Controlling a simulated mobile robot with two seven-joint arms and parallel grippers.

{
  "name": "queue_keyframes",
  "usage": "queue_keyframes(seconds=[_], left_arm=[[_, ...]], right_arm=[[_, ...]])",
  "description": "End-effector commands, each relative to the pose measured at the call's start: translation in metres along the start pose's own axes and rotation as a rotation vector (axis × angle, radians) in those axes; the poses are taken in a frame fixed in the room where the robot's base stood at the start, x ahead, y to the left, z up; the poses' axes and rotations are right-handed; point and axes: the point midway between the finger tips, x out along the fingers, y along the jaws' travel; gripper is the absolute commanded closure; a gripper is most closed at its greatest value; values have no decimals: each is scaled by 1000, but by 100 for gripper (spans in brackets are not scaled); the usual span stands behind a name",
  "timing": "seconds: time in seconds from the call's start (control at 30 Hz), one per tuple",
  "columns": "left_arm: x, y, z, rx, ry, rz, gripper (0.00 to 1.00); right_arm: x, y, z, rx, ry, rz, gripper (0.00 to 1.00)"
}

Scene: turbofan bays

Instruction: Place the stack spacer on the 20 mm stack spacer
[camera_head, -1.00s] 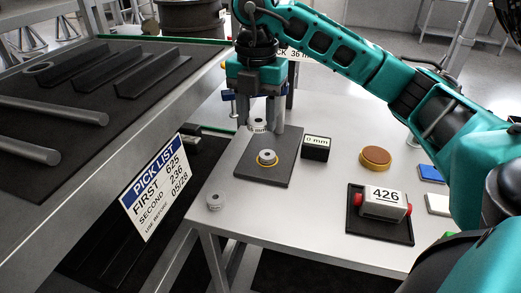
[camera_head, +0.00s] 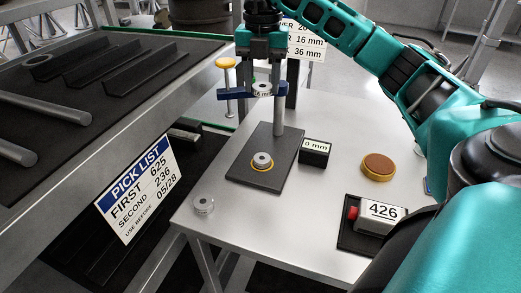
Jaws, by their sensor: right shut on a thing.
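My right gripper (camera_head: 263,95) is shut on a small grey stack spacer (camera_head: 262,88), which has a partly readable "mm" label. It holds the spacer in the air, above and beyond the dark mat. A grey round spacer (camera_head: 262,159), seemingly the 20 mm stack spacer, sits on the dark mat (camera_head: 262,181) inside a yellow ring at its base. The held spacer is clearly apart from it. Nothing covers the top of the spacer on the mat. My left gripper is not in view.
A black block (camera_head: 315,153) ending in "0 mm" stands right of the mat. A clear-looking round piece (camera_head: 204,204) lies front left.

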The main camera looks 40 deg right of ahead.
Motion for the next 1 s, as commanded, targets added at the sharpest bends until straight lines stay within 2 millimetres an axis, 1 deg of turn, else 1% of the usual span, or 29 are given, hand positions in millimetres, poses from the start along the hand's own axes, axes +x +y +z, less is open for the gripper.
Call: queue_keyframes(seconds=[0.03, 0.1, 0.2, 0.27, 0.4, 0.5, 0.6, 0.77, 0.83, 1.0], left_arm=[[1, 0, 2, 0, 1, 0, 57], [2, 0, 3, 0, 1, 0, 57], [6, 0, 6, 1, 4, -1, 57], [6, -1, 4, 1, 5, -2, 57], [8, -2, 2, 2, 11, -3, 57], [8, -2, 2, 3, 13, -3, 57], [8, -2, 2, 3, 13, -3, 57], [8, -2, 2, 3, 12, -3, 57], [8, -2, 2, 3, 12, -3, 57], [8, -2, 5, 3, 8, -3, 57]], right_arm=[[11, 0, -1, -2, 5, -3, 89], [23, 0, -1, 0, 6, -3, 89], [53, -1, -1, 0, 4, -5, 89], [67, -1, -1, 1, 5, -6, 89], [104, -1, -1, 0, 4, -5, 89], [125, -1, -1, 1, 3, -4, 89], [138, 0, -1, 1, 2, -1, 89], [147, 0, 0, 2, 0, 0, 89], [154, 0, -1, 2, 1, -1, 89], [180, -1, -1, 1, 3, -3, 89]])
